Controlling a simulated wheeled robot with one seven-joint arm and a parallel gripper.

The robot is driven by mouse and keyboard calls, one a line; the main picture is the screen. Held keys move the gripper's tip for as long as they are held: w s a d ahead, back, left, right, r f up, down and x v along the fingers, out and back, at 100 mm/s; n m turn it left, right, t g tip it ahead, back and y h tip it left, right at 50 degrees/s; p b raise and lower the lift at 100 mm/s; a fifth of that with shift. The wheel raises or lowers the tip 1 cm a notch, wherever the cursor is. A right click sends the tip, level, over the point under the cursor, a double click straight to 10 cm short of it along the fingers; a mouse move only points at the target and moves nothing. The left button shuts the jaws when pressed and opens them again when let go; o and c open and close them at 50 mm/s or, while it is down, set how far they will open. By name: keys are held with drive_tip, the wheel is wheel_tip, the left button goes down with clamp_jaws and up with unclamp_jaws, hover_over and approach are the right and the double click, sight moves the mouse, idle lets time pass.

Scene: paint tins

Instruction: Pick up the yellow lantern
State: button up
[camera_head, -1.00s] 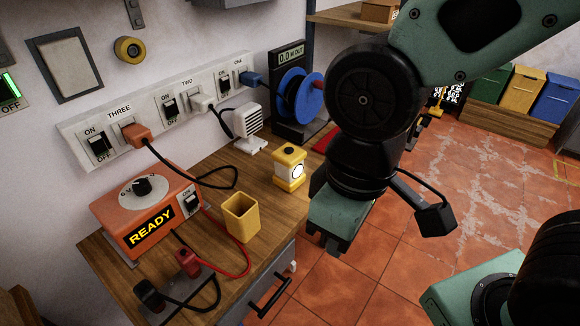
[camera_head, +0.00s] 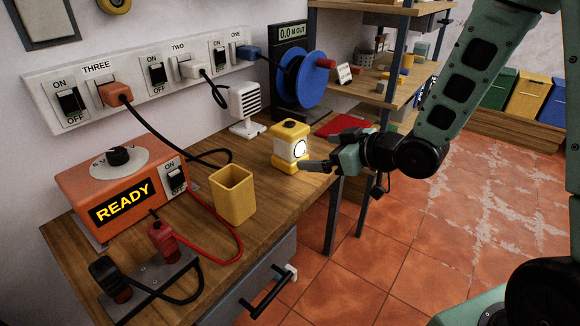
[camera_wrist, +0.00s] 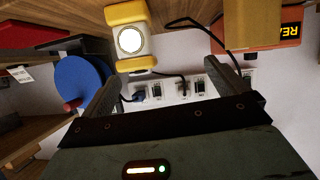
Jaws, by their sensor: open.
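The yellow lantern (camera_head: 290,147) stands upright on the wooden workbench, with a yellow top and base, a pale body and a round white lens. My gripper (camera_head: 313,166) is just right of the lantern in the head view, its fingers pointing left towards it at about the height of its base. In the wrist view the lantern (camera_wrist: 130,38) is ahead of the fingertips, in the upper middle, left of centre. My gripper (camera_wrist: 168,82) is open there, with nothing between its fingers. I cannot tell from the head view whether a finger touches the lantern.
A yellow cup (camera_head: 232,195) stands left of the lantern. A white vented device (camera_head: 247,108) and a blue reel (camera_head: 302,75) are behind it. A red flat item (camera_head: 344,127) lies behind my gripper. The orange READY box (camera_head: 120,190) and cables fill the bench's left.

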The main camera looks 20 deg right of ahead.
drive_tip(key=d+f+t+y+b, duration=0.2)
drive_tip(key=d+t+b, duration=0.1)
drive_tip(key=d, duration=0.2)
drive_tip(key=m+t+p, duration=0.1)
approach(290, 128)
drive_tip(key=x, duration=0.4)
drive_tip(key=shift+w+d+f, duration=0.15)
drive_tip(key=shift+w+f, duration=0.15)
drive_tip(key=shift+w, duration=0.05)
drive_tip(key=shift+p+x, duration=0.55)
drive_tip(key=shift+x, duration=2.6)
drive_tip(key=shift+d, duration=0.1)
drive_tip(key=c, duration=1.7)
